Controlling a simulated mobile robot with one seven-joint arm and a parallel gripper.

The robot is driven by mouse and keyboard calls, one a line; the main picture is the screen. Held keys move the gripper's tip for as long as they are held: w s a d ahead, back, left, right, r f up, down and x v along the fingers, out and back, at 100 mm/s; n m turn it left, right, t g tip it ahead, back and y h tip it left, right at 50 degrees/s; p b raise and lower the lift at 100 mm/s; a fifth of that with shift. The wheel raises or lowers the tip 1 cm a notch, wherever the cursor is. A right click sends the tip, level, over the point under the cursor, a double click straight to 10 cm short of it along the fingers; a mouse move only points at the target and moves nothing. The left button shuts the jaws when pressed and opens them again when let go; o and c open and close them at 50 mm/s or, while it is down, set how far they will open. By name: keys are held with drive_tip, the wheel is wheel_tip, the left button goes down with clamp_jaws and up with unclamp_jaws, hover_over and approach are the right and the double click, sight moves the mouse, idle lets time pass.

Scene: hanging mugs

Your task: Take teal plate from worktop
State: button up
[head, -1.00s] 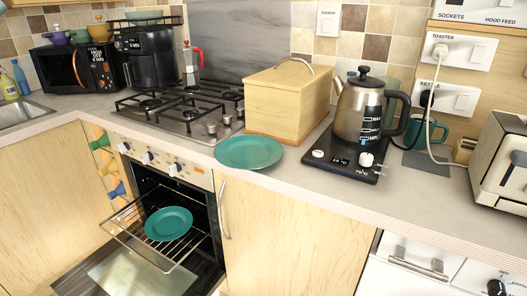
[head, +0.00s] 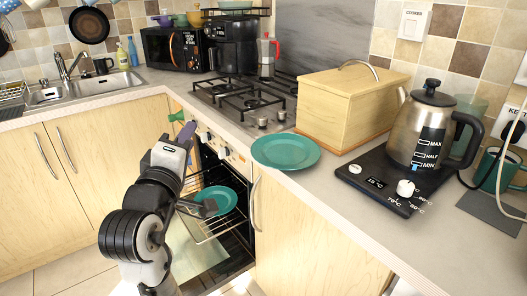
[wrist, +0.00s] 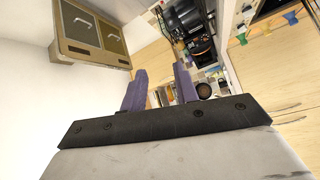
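A teal plate (head: 285,151) lies flat on the worktop (head: 335,190) near its front edge, in front of the wooden bread box. A second teal plate (head: 225,196) lies on the pulled-out oven rack, partly hidden by my arm. My gripper (head: 187,131) is raised in front of the oven, left of the worktop plate and apart from it. In the wrist view my gripper (wrist: 160,84) shows two purple fingers spread apart with nothing between them. Neither plate can be made out in the wrist view.
A wooden bread box (head: 350,100) stands right behind the plate. A kettle (head: 430,125) on its black base is to the right, and the gas hob (head: 245,103) to the left. The open oven door (head: 195,250) juts out below. The worktop's front strip right of the plate is clear.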

drive_tip(key=d+f+g+h, duration=0.4)
drive_tip(key=d+f+g, duration=0.3)
drive_tip(key=d+f, duration=0.3)
approach(277, 168)
drive_tip(key=w+d, duration=0.1)
drive_tip(key=w, duration=0.1)
drive_tip(key=shift+m, duration=0.4)
drive_tip(key=shift+f+x, duration=0.2)
drive_tip(key=shift+x, duration=1.4)
drive_tip(key=shift+f+x, duration=0.2)
drive_tip(key=shift+x, duration=1.4)
drive_tip(key=shift+s, duration=0.1)
drive_tip(key=shift+a, duration=0.1)
drive_tip(key=shift+c, duration=0.3)
clamp_jaws()
drive_tip(key=shift+r+h, duration=0.1)
drive_tip(key=shift+h, duration=0.2)
